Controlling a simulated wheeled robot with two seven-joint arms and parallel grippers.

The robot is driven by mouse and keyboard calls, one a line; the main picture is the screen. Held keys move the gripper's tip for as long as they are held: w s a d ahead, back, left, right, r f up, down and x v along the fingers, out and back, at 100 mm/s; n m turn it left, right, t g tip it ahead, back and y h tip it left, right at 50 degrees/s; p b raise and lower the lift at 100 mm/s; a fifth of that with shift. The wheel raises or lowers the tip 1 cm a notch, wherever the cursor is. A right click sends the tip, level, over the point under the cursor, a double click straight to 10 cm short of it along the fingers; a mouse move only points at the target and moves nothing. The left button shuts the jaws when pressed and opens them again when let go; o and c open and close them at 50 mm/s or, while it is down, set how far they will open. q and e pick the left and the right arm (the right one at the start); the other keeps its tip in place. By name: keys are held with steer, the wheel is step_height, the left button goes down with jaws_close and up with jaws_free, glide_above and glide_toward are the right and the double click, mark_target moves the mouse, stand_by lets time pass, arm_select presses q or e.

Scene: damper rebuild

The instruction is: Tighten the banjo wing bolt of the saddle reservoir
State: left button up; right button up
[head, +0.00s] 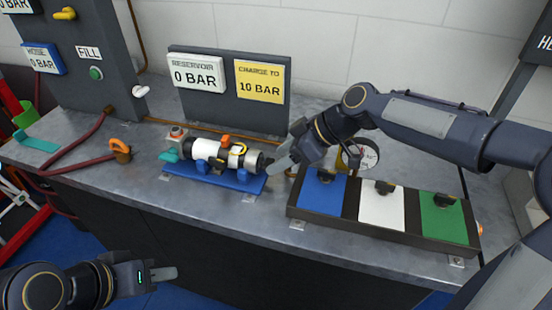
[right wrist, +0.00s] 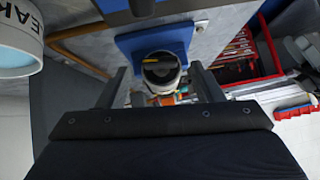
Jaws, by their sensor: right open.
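The reservoir (head: 205,150), a white cylinder with dark and silver bands, lies on a blue cradle (head: 235,182) on the bench. An orange part (head: 226,140) stands on its top, and a yellow-edged ring sits nearer its right end. I cannot tell which part is the banjo wing bolt. My right gripper (head: 281,163) is beside the cylinder's right end. In the right wrist view my right gripper (right wrist: 163,88) is open, with the dark round end (right wrist: 160,70) between and beyond its fingers. My left gripper (head: 160,274) is in front of the bench, away from the reservoir; its finger gap is hidden.
A tray with blue, white (head: 381,207) and green (head: 445,218) sections, holding dark parts, stands right of the cradle. A round gauge (head: 362,154) is behind my right wrist. An orange-handled fitting (head: 121,150) and dark red hose (head: 75,155) lie left. Signs stand behind.

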steer(key=shift+v, duration=2.8)
steer(key=shift+s+d+r, duration=0.1)
steer(key=s+d+m+t+h+p, duration=0.1)
steer(key=s+d+m+p, duration=0.2)
steer(key=s, duration=0.4)
steer(key=s+d+r+m+t+h+p, duration=0.1)
steer(key=s+d+m+h+p, duration=0.1)
steer(key=s+d+m+p, duration=0.2)
steer(key=s+d+m+t+h+p, duration=0.1)
steer(key=s+d+m+h+p, duration=0.1)
steer(key=s+d+m, duration=0.5)
steer(key=s+m+p, duration=0.1)
steer(key=s, duration=0.4)
steer(key=shift+s+r+m+t, duration=0.25)
steer(key=shift+m+t, duration=0.05)
steer(key=shift+t, duration=0.1)
